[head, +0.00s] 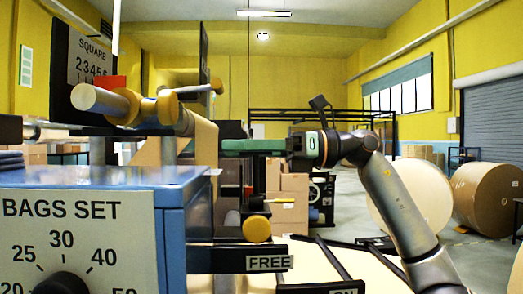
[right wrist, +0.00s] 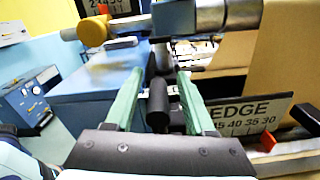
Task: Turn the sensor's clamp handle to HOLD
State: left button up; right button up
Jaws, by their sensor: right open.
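My right gripper (head: 252,146) reaches in from the right in the head view, its green fingers pointing left beside the machine. In the right wrist view the right gripper (right wrist: 158,95) is open, with one green finger on each side of a short black handle (right wrist: 158,107). The handle stands between the fingers with gaps beside it; it looks like the sensor's clamp handle. A small white label behind it is mostly covered, and I cannot read it. A plate marked EDGE (right wrist: 245,112) with a number scale is to its right. My left gripper is not in view.
A blue box with a BAGS SET dial (head: 75,235) stands at front left. A yellow knob (head: 257,229) sits above a black plate marked FREE (head: 268,263). A SQUARE scale plate (head: 90,60) is upper left. Large kraft rolls (head: 487,198) stand at right.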

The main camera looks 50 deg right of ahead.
jog(key=b+v, duration=0.3)
jog(key=v, duration=0.9)
